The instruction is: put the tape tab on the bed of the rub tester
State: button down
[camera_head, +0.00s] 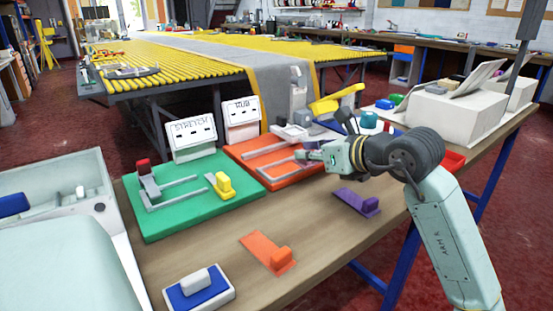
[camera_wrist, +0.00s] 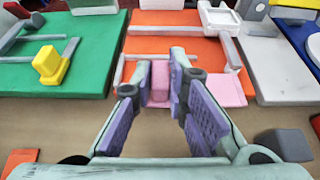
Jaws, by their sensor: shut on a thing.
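The rub tester is an orange board (camera_head: 246,150) with grey rails and an upright sign reading RUB (camera_head: 241,111); its board also shows in the wrist view (camera_wrist: 205,48). My gripper (camera_head: 312,154) is over the right part of this board. In the wrist view my gripper (camera_wrist: 160,84) is shut on the upright block of a pink tape tab (camera_wrist: 228,90). The tab's flat strip shows to the right of the fingers, over the board's near edge. In the head view the tab is mostly hidden. I cannot tell whether it touches the board.
A green stretch tester (camera_head: 160,222) with a yellow tab (camera_head: 222,186) stands to the left. A purple tab (camera_head: 356,201), an orange tab (camera_head: 270,254) and a blue and white block (camera_head: 198,288) lie at the bench front. White boxes (camera_head: 440,112) stand at right.

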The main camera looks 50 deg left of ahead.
jog(key=p, duration=0.1)
send_over(276, 176)
jog(key=d, duration=0.1)
jog(key=shift+w+f, duration=0.2)
jog(key=shift+f, duration=0.1)
jog(key=shift+s+a, duration=0.3)
jog(key=shift+a, duration=0.25)
notch_tip(276, 176, down, 3)
jog(key=shift+r+p, duration=0.15)
jog(key=shift+p, duration=0.25)
jog(key=shift+f, duration=0.5)
jog(key=c, duration=1.8)
grip_release()
jog(key=shift+w+f, duration=0.1)
jog(key=shift+o, duration=1.1)
jog(key=shift+d, duration=0.1)
